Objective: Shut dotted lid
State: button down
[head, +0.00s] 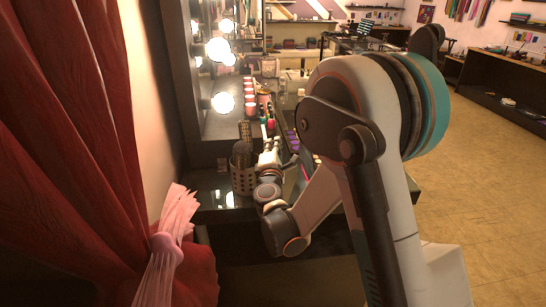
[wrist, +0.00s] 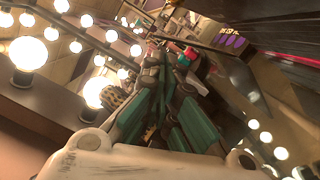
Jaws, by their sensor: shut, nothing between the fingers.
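I cannot make out a dotted lid for certain in either view. A dark flat panel with a thin pink-red edge (head: 305,170) stands beside my arm on the counter, partly hidden by the arm. A dark panel with a pink-red line (wrist: 285,58) also fills the upper right of the wrist view. My gripper (head: 268,146) is over the dark counter, just right of a perforated metal cup (head: 243,182). In the wrist view my gripper (wrist: 168,62) has its teal-padded fingers together, with nothing seen between them.
The perforated cup holds dark brushes (head: 242,152). Small red and green bottles (head: 267,122) and purple items (head: 292,140) stand beyond my gripper. A mirror with lit bulbs (head: 222,103) borders the counter's left side. A red curtain (head: 60,160) hangs at left; open floor (head: 490,180) lies right.

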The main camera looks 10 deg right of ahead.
jog(key=shift+w+d+r+b, duration=0.1)
jog(key=shift+w+d+r, duration=0.1)
jog(key=shift+d, duration=0.45)
jog(key=shift+w+d+r+b, duration=0.15)
jog(key=shift+d+r, duration=0.1)
jog(key=shift+d, duration=0.35)
jog(key=shift+w+d+r+b, duration=0.1)
jog(key=shift+d+r, duration=0.1)
jog(key=shift+d, duration=0.45)
jog(key=shift+r, duration=0.1)
jog(key=shift+d+r+m, duration=0.25)
jog(key=shift+m, duration=0.25)
